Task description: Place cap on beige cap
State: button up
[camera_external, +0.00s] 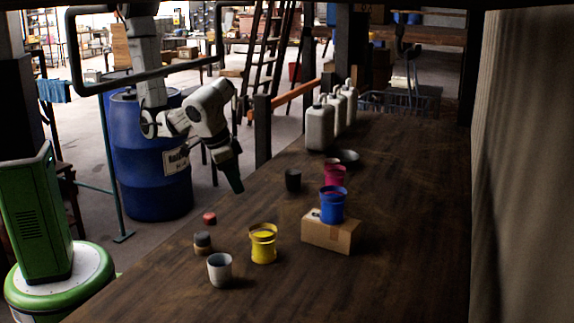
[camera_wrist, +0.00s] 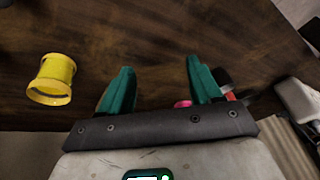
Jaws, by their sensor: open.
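A small red cap (camera_external: 209,217) lies on the table near its left edge. In front of it sits a small round piece (camera_external: 203,243) with a dark top and a beige lower part; I cannot tell whether it is one cap or two stacked. My gripper (camera_external: 237,187) is above the table edge, behind and to the right of the red cap, pointing down. In the wrist view my gripper (camera_wrist: 160,66) has its teal fingers wide apart with nothing held. A small pinkish-red thing (camera_wrist: 182,104) shows beside the right finger, partly hidden; I cannot tell which object it is.
A yellow cup (camera_external: 263,245) and a white cup (camera_external: 219,270) stand near the caps. A blue cup (camera_external: 333,207) stands on a cardboard box (camera_external: 330,235). A dark cup (camera_external: 293,180), a pink cup (camera_external: 335,174), a bowl (camera_external: 348,158) and white bottles (camera_external: 319,128) stand farther back.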

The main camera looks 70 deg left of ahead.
jog(key=shift+g+y, duration=0.4)
jog(key=shift+g, duration=0.3)
jog(key=w+a+f, duration=0.1)
jog(key=w+a, duration=0.1)
jog(key=a, duration=0.3)
jog(key=w+a+f, duration=0.1)
jog(key=w+a, duration=0.1)
jog(key=a, duration=0.2)
jog(key=w+a+f, duration=0.1)
jog(key=w+a, duration=0.1)
jog(key=a, duration=0.3)
jog(key=shift+a+f, duration=0.1)
jog(key=shift+a, duration=0.25)
jog(key=shift+g, duration=0.3)
jog(key=a, duration=0.6)
jog(key=shift+s+f, duration=0.2)
jog(key=shift+f, duration=0.2)
jog(key=s+a+g+h, duration=0.1)
jog(key=s+a, duration=0.3)
jog(key=a, duration=0.3)
jog(key=shift+s+r+n+h, duration=0.2)
jog(key=shift+n+h, duration=0.1)
jog(key=shift+n, duration=0.1)
